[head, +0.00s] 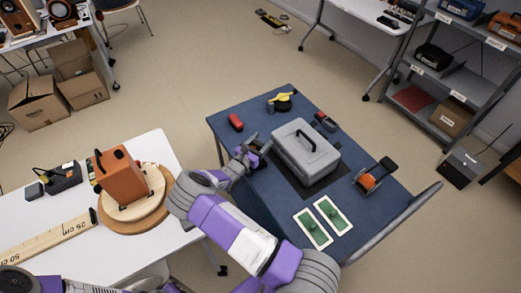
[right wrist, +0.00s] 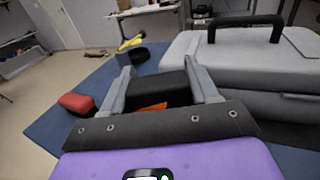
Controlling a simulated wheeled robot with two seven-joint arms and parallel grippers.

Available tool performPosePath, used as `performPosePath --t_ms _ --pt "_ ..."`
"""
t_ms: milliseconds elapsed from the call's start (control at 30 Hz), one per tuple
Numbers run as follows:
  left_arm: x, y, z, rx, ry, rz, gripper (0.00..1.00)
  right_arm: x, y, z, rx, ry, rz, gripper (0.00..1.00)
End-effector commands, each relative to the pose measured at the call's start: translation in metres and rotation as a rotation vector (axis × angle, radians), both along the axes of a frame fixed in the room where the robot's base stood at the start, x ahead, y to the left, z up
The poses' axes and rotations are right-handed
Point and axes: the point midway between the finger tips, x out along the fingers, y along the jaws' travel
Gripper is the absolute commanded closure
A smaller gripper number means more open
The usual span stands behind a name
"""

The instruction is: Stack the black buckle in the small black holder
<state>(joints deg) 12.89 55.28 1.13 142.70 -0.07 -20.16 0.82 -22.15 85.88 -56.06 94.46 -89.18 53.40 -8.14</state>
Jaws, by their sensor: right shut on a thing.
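My right gripper (head: 250,155) is over the left side of the blue table, beside the grey case. In the right wrist view, its fingers (right wrist: 162,88) are shut on a black block-like piece with some orange below, which looks like the black buckle (right wrist: 160,90). In the head view the gripper largely hides it. A small black open piece, possibly the small black holder (right wrist: 138,55), sits beyond the gripper, beside a yellow thing (right wrist: 131,43). It also shows near the back edge of the table in the head view (head: 270,107). My left gripper is not clearly in view.
The grey case (head: 306,160) fills the middle of the blue table (head: 228,130). A red item (head: 235,122) lies at the back left, a tape dispenser (head: 370,181) at right, two green-and-white cards (head: 313,228) in front. A white table (head: 55,225) stands left.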

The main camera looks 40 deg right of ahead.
Motion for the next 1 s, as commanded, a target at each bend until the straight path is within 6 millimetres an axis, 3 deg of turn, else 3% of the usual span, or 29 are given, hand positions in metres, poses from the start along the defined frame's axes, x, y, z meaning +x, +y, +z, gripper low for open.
performPosePath --t_ms 267,633,667,700,800,1000 --pt "0.0 0.0 -0.008 0.0 0.0 0.0 1.0 0.0 0.0 -0.035 -0.002 0.002 0.0 0.78" --pt "0.0 0.0 -0.011 0.0 0.0 0.0 1.0 0.0 0.0 -0.039 -0.001 0.0 0.0 0.78" --pt "0.0 0.0 -0.01 0.0 0.0 0.0 1.0 0.0 0.0 -0.038 0.0 0.001 0.0 0.36" --pt "0.0 0.0 -0.01 0.0 0.0 0.0 1.0 0.0 0.0 -0.038 0.0 0.001 0.0 0.3" --pt "0.0 0.0 -0.009 0.0 0.0 0.0 1.0 0.0 0.0 -0.038 0.0 0.001 0.0 0.15" --pt "0.0 0.0 -0.009 0.0 0.0 0.0 1.0 0.0 0.0 -0.038 0.0 0.001 0.0 0.15"
